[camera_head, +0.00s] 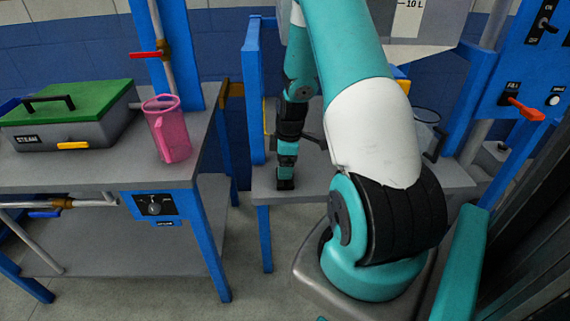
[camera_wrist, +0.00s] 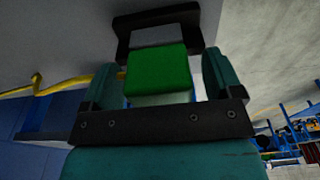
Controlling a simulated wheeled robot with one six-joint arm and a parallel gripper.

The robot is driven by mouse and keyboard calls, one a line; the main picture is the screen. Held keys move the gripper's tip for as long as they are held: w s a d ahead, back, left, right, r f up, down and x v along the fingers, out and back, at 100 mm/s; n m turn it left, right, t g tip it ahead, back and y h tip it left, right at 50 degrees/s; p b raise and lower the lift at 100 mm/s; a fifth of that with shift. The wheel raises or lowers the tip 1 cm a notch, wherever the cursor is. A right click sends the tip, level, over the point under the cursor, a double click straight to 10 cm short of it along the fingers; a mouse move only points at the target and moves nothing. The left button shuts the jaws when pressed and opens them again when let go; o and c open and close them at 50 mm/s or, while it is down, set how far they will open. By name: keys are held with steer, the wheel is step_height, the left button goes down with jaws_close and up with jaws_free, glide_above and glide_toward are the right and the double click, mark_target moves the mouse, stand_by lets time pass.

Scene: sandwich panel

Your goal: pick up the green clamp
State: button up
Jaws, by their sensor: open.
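In the wrist view, a bright green block, which I take as the green clamp (camera_wrist: 158,72), shows between the two teal fingers of my gripper (camera_wrist: 160,66). The fingers are apart, one on each side of it, with a visible gap at least on the right. A dark bracket with a grey face (camera_wrist: 158,30) sits just beyond the green block; I cannot tell if it is part of the clamp. In the head view, my gripper (camera_head: 285,181) points down near the grey bench top. The clamp is not visible there.
Left of my arm stands another bench with a pink jug (camera_head: 167,130) and a grey steam box with a green lid (camera_head: 66,102). A blue upright post (camera_head: 254,95) stands close left of my gripper. A clear vessel (camera_head: 425,122) stands on the right.

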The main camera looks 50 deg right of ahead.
steer(key=c, duration=1.1)
steer(key=shift+r, duration=0.1)
step_height(320, 180, up, 20)
steer(key=shift+p, duration=0.3)
